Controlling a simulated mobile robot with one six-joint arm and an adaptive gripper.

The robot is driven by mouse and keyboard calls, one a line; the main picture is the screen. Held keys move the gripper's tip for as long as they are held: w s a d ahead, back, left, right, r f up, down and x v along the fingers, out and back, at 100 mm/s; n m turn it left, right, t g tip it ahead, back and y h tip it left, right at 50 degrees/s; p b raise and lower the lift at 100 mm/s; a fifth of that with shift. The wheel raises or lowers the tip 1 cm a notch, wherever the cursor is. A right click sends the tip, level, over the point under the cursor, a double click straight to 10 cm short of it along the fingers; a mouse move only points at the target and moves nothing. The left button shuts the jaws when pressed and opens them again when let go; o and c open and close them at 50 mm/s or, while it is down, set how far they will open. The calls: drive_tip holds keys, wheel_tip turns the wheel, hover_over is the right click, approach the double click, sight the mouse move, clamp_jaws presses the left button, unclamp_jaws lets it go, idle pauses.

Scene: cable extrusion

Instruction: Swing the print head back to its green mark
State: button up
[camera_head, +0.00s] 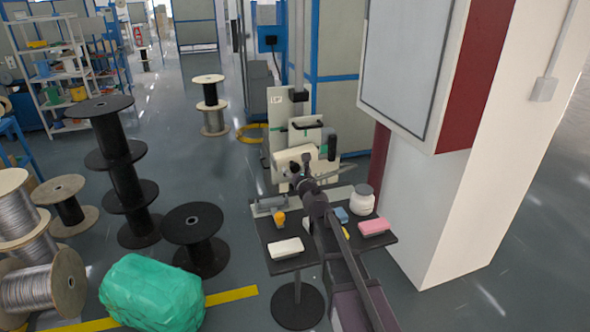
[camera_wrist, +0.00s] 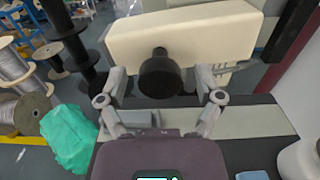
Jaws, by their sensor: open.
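The print head appears to be the cream block (camera_head: 290,156) on the machine, past the small table. In the wrist view the cream block (camera_wrist: 200,35) fills the top and sits tilted, its right end higher. A black round knob (camera_wrist: 160,76) sticks out of its front face. My gripper (camera_wrist: 160,84) is open, with one finger on each side of the knob and a gap visible on both sides. In the head view my gripper (camera_head: 300,178) is small, dark and close to the block. I cannot make out the green mark with certainty.
A dark table (camera_head: 283,263) holds a white box (camera_head: 286,248), an orange item (camera_head: 280,219), a white jar (camera_head: 361,200) and a pink block (camera_head: 374,227). A white pillar (camera_head: 455,210) stands at right. Black spools (camera_head: 195,238) and a green bundle (camera_head: 152,295) stand at left.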

clamp_jaws()
